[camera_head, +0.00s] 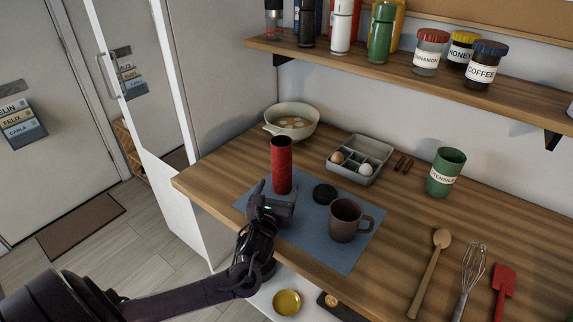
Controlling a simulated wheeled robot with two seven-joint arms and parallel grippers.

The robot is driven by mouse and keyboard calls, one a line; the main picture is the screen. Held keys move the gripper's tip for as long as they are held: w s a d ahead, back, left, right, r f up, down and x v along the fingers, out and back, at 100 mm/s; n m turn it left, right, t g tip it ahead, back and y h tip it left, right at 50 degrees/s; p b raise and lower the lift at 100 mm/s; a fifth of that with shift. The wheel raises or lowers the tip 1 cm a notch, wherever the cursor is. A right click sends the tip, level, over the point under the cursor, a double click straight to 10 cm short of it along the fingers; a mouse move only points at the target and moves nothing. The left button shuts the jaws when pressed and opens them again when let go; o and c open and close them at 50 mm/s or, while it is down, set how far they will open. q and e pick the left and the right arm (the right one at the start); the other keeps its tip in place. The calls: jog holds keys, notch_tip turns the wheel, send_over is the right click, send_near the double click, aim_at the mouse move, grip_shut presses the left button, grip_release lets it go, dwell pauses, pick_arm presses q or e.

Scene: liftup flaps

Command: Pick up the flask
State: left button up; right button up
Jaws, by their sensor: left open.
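A red cylindrical flask (281,166) stands upright on a blue-grey mat (332,253) on the wooden counter. Its lower end is partly hidden behind my left gripper. My left gripper (273,196) is open, at the front side of the flask near its base. I cannot tell whether its fingers are around the flask or just short of it. A dark round lid (324,193) lies on the mat to the right of the flask. My right gripper is not in view.
A brown mug (345,220) stands on the mat, right of the gripper. A pot (291,121), an egg tray (359,159) and a green utensil holder (445,172) stand behind. A spoon (430,270), whisk and red spatula lie right. A shelf (420,72) with bottles and jars hangs above.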

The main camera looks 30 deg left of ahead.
aim_at(284, 171)
pick_arm(q)
jog(key=p+x, duration=0.1)
jog(key=x, duration=0.6)
jog(key=shift+w+a+r, duration=0.15)
jog(key=shift+r, duration=0.1)
jog(key=c, duration=1.4)
